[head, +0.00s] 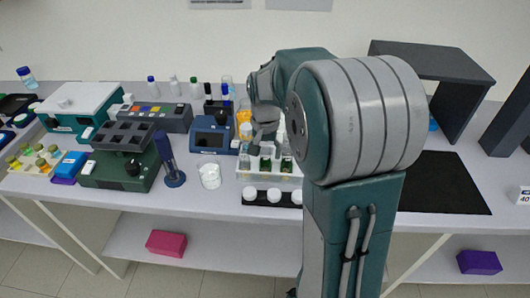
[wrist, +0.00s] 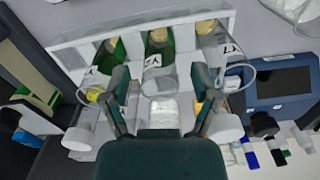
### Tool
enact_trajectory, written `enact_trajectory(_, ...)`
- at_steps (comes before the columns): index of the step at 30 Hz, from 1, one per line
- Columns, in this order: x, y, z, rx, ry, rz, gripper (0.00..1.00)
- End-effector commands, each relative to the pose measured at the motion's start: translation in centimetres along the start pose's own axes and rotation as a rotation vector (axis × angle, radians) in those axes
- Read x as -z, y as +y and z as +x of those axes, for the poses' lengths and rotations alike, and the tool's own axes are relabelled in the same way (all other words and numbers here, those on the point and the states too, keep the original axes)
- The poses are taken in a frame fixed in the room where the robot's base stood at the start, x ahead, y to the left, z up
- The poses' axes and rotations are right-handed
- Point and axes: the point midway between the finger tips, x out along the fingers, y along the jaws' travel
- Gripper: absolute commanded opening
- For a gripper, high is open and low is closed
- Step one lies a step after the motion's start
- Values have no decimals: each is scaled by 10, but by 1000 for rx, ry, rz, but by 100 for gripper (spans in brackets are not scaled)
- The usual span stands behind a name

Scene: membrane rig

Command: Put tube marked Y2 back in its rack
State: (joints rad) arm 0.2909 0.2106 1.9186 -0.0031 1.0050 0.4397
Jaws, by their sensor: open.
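The white rack (wrist: 78,57) stands in front of my gripper (wrist: 162,92) in the wrist view; the rack also shows in the head view (head: 270,180). Three labelled tubes stand side by side at it: a left one (wrist: 103,58) and a middle one (wrist: 159,62) with green in them, and a clear right one (wrist: 217,48). Their labels appear upside down, and I cannot surely read which is Y2. My gripper is open, its fingers apart on either side of the line to the middle tube. I cannot tell whether they touch anything. My arm hides part of the rack in the head view.
White round caps (head: 273,195) sit on a black strip before the rack. A white beaker (head: 210,176) and a blue device (head: 212,135) stand left of it. Bottles stand behind. A black mat (head: 445,183) lies clear at the right.

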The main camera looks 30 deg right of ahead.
Motion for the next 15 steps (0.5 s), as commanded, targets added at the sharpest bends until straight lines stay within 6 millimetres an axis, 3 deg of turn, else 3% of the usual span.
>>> enact_trajectory(15,1,-1,-97,0,2,0,78)
